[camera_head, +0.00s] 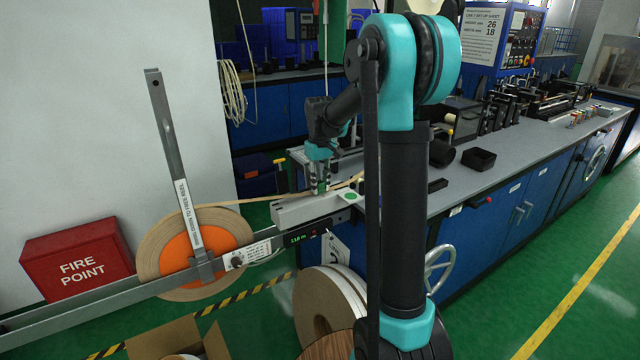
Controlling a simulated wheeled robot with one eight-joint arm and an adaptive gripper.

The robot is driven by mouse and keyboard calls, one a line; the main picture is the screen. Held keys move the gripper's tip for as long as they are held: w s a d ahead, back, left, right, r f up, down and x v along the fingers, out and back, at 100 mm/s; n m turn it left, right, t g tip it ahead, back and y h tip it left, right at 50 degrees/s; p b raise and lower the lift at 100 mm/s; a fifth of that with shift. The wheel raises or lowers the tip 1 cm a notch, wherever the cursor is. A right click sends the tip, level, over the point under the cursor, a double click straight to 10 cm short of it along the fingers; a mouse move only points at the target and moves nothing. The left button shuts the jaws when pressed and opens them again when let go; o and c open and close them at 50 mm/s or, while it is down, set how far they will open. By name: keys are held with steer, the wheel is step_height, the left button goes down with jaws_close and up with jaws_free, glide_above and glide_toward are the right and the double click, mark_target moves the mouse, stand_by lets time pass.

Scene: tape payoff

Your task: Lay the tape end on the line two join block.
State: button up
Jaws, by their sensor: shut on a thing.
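A tan tape (262,199) runs from a reel with an orange centre (188,252) rightward to my gripper. My gripper (320,190) points down and is shut on the tape, just above or at the back edge of a pale grey block (300,209). The block has a green dot on its right end and sits at the end of the reel's rail, against the bench corner. It looks like the join block, but no line number is readable on it. The tape end is too small to make out, and I cannot tell whether the tape touches the block.
A grey upright lever (172,150) stands over the reel. A display (298,239) sits below the block.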

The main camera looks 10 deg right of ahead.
steer(key=o, duration=1.1)
step_height(320, 180, up, 12)
steer(key=shift+a, duration=0.1)
steer(key=s+d+f+m+t, duration=0.1)
steer(key=s+f, duration=0.6)
steer(key=s, duration=0.2)
steer(key=s+d+f+m+t, duration=0.1)
steer(key=s+f+m, duration=0.1)
steer(key=s+f, duration=0.6)
steer(key=s+d+f+m+t, duration=0.1)
steer(key=s+d+f+t, duration=0.1)
steer(key=s+f, duration=0.5)
steer(key=shift+s+d+f+m, duration=0.1)
steer(key=shift+s+f+m, duration=0.1)
steer(key=shift+s, duration=1.05)
steer(key=shift+s+f+m, duration=0.1)
steer(key=shift+s+f, duration=0.05)
steer(key=shift+s, duration=1.05)
